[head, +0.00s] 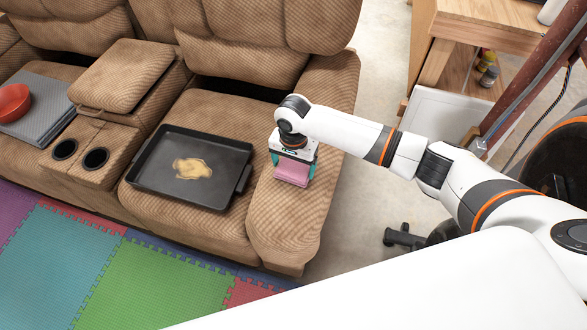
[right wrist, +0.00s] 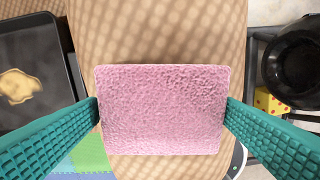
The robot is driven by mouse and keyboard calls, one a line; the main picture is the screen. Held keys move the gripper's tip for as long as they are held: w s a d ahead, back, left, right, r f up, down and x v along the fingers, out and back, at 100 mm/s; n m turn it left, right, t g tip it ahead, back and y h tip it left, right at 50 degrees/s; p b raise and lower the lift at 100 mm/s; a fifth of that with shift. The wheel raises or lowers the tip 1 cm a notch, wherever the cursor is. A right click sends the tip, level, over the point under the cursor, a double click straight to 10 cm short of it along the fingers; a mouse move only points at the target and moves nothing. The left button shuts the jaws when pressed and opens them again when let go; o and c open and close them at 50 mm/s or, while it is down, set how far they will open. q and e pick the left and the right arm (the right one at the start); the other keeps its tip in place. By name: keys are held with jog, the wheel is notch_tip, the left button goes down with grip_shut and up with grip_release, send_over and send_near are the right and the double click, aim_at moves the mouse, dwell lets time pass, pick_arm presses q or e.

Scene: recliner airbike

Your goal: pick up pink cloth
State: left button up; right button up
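The pink cloth (head: 292,171) is a thick, block-like piece at the right armrest of the recliner. It fills the middle of the right wrist view (right wrist: 162,108), with the armrest's brown fabric behind it. My right gripper (head: 292,173) is over the armrest, pointing down. Its teal fingers (right wrist: 163,108) stand at the cloth's two opposite sides and appear to touch them, so it looks shut on the cloth. I cannot tell whether the cloth is clear of the armrest or still rests on it. My left gripper is not in view.
A dark tray (head: 151,185) with a yellowish patch (head: 193,168) lies on the seat beside the armrest. A red bowl (head: 14,101) sits on a grey pad (head: 44,110) at the far left. A wooden bench (head: 468,32) stands at upper right. Colored floor mats (head: 135,280) lie in front.

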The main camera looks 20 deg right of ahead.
aim_at(293, 167)
jog(key=shift+c, duration=1)
notch_tip(293, 167, up, 10)
jog(key=p, duration=0.1)
